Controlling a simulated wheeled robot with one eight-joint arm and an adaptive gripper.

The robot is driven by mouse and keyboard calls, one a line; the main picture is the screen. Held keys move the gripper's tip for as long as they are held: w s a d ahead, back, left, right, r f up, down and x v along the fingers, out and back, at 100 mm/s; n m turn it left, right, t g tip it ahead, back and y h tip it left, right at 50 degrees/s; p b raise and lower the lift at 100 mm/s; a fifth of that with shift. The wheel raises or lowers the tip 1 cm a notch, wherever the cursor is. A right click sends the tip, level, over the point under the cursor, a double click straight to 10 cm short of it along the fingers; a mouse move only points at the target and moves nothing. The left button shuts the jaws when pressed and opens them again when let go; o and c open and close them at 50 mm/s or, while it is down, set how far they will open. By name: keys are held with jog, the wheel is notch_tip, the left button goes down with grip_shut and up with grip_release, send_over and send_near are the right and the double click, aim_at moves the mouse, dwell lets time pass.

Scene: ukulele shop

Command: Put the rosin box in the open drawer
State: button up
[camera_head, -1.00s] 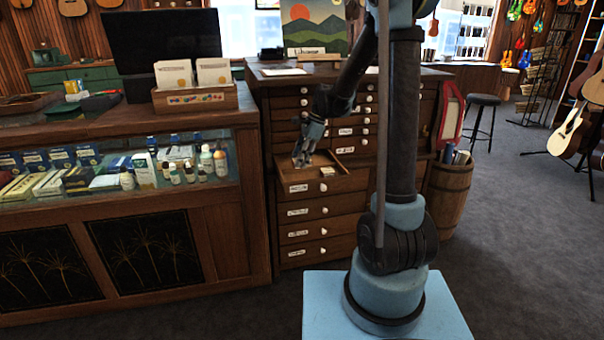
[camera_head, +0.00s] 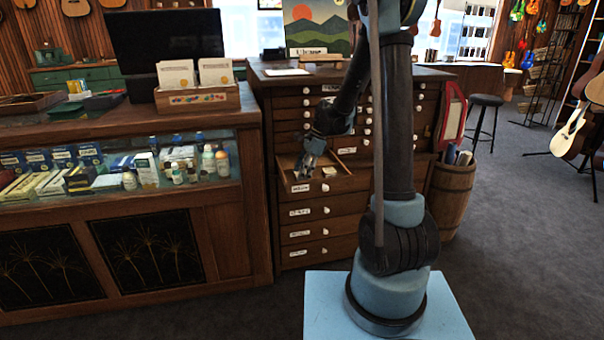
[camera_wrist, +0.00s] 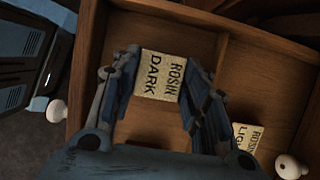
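The pale, square rosin box (camera_wrist: 160,76) labelled "ROSIN DARK" sits between the two fingertips of my gripper (camera_wrist: 161,66) in the wrist view. Both fingers appear to touch its sides. It looks held over the left compartment of the open drawer (camera_wrist: 213,75); whether it touches the drawer floor cannot be told. In the head view, my gripper (camera_head: 304,170) points down into the left part of the open drawer (camera_head: 325,187), and the dark box is too small to make out there.
A second rosin box (camera_wrist: 248,137), its label partly hidden, lies in the right compartment, beyond the wooden divider (camera_wrist: 218,65). The drawer's white knob (camera_wrist: 290,167) sticks out in front. A glass display counter (camera_head: 110,205) stands close on the left.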

jog(key=shift+o, duration=1)
jog(key=v, duration=1.2)
jog(key=s+d+r+n+t+h, duration=0.1)
jog(key=s+d+r+n, duration=0.3)
jog(key=s, duration=0.5)
jog(key=s+d+f+n+h, duration=0.1)
jog(key=s+d+f+n, duration=0.2)
jog(key=s, duration=0.5)
jog(key=s+d+f+n+t+h, duration=0.1)
jog(key=s+d+f+n, duration=0.3)
jog(key=s+d, duration=0.2)
jog(key=s+d+f+n+t+h, duration=0.1)
jog(key=s+d+f+n, duration=0.2)
jog(key=s, duration=0.7)
jog(key=shift+d+f+n, duration=0.4)
jog(key=shift+d+n, duration=0.1)
jog(key=shift+d, duration=0.15)
